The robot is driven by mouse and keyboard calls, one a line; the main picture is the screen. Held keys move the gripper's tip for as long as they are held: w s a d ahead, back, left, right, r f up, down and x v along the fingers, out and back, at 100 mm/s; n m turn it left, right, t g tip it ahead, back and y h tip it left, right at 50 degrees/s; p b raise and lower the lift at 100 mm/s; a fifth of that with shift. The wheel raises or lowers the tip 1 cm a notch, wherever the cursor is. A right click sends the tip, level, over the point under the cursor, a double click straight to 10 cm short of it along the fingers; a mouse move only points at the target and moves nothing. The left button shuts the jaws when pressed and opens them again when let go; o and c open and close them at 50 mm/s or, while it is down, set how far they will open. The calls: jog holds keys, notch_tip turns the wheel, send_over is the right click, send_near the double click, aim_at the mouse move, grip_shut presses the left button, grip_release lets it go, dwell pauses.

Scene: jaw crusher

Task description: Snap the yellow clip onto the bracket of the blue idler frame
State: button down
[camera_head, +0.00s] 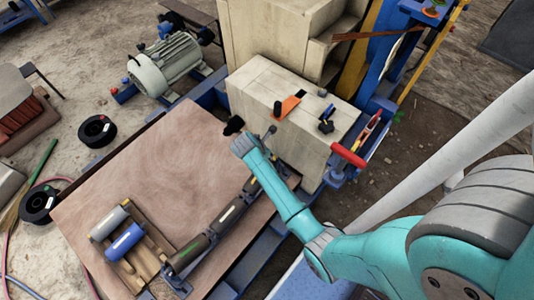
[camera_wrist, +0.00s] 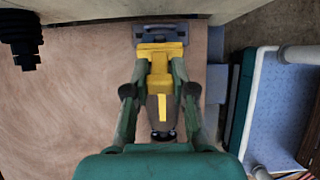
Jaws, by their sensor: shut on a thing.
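My gripper (camera_wrist: 158,76) is shut on the yellow clip (camera_wrist: 159,52) in the wrist view, with one finger on each side of its body. The clip's wide end points up the picture, at the lower edge of a dark grey-blue bracket (camera_wrist: 160,33). I cannot tell whether the clip touches or is seated on it. In the head view, a row of dark idler rollers (camera_head: 228,215) runs along the board's right edge, and my wrist is above its far end. The fingers and clip cannot be made out there.
The brown board (camera_head: 150,180) is mostly bare. A wooden rack with a grey roller (camera_head: 109,222) and a blue roller (camera_head: 124,242) stands near its front left. A beige block (camera_head: 285,85) with small tools rises close beyond my wrist. A grey motor (camera_head: 165,63) stands behind.

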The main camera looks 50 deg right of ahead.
jog(key=shift+a+r, duration=0.35)
jog(key=shift+r, duration=0.3)
dwell(0.4)
jog(key=shift+x, duration=1.05)
dwell(0.7)
jog(key=c, duration=0.9)
grip_release()
jog(key=shift+r, duration=0.1)
jog(key=v, duration=1.2)
